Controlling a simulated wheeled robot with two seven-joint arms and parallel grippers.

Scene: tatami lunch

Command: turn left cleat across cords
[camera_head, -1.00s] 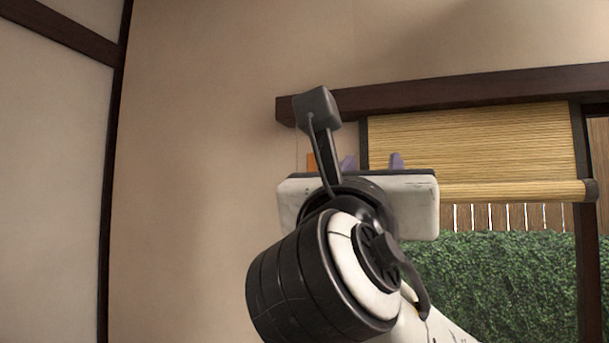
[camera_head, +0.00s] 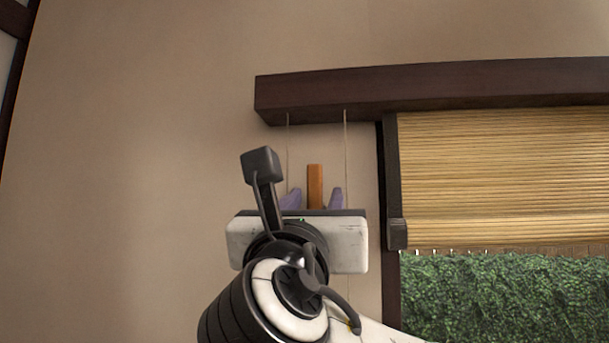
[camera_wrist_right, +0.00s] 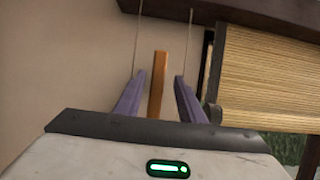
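The cleat is an upright orange-brown wooden bar (camera_head: 315,182) on the wall below the dark beam. It stands between two thin hanging cords, the left cord (camera_head: 288,150) and the right cord (camera_head: 345,150), roughly parallel to them. My right gripper (camera_head: 314,197) is open, with one purple finger on each side of the cleat. The right wrist view also shows the cleat (camera_wrist_right: 157,82) between the fingers, with a gap on both sides. I cannot tell how deep it reaches between them. The cleat's lower end is hidden by my gripper. My left gripper is out of view.
A dark wooden beam (camera_head: 430,88) runs above the cleat. A bamboo blind (camera_head: 500,175) hangs in the window to the right, behind a dark post (camera_head: 391,290). A green hedge (camera_head: 490,300) shows outside. The plain wall (camera_head: 140,170) at left is clear.

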